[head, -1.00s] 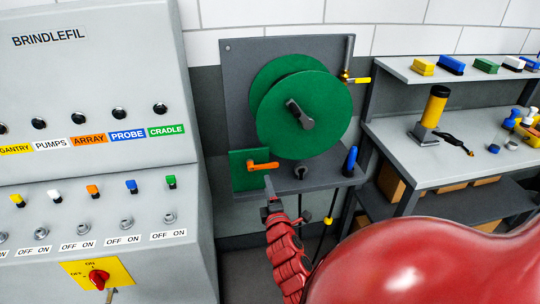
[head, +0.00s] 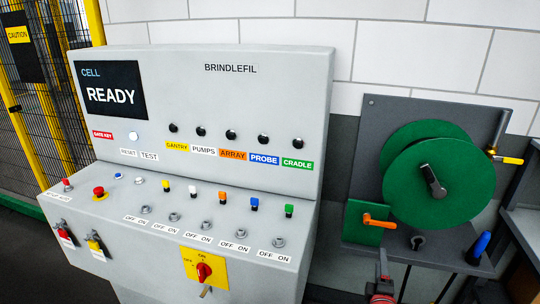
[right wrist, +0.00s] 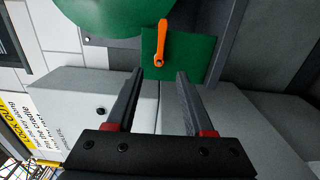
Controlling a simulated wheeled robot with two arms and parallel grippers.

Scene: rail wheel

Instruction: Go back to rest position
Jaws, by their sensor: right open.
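My right gripper (head: 382,268) shows at the bottom edge of the head view, below the green plate (head: 362,222) with the orange handle (head: 378,220). In the right wrist view my right gripper (right wrist: 160,75) has its two fingers apart with nothing between them. The orange handle (right wrist: 162,45) is beyond the fingertips there, clear of both fingers. My left gripper is in neither view.
A grey control console (head: 240,230) with a screen reading READY stands at the left. A large green wheel (head: 445,175) is mounted on a grey panel at the right. A blue-handled tool (head: 478,248) stands beside it. Yellow fencing (head: 55,100) is at far left.

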